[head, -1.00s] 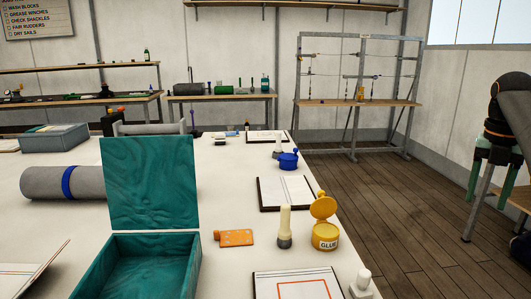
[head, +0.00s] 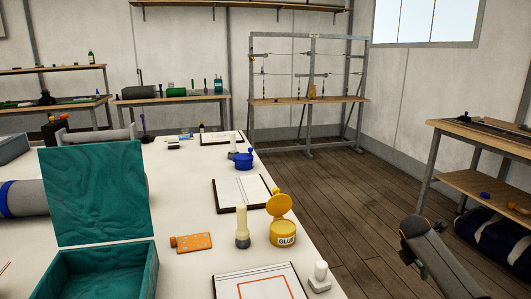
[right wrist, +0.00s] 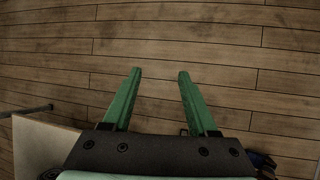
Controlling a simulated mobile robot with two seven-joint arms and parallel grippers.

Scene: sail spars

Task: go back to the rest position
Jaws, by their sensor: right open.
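My right arm (head: 438,260) shows at the lower right of the head view, beyond the table's right edge and over the floor. In the right wrist view my right gripper (right wrist: 156,74) has its two green fingers spread apart. Nothing is between them, and only wooden floor (right wrist: 180,40) shows beyond. The fingers are hard to make out in the head view. My left gripper is in neither view now.
Floor (head: 345,200) between is clear.

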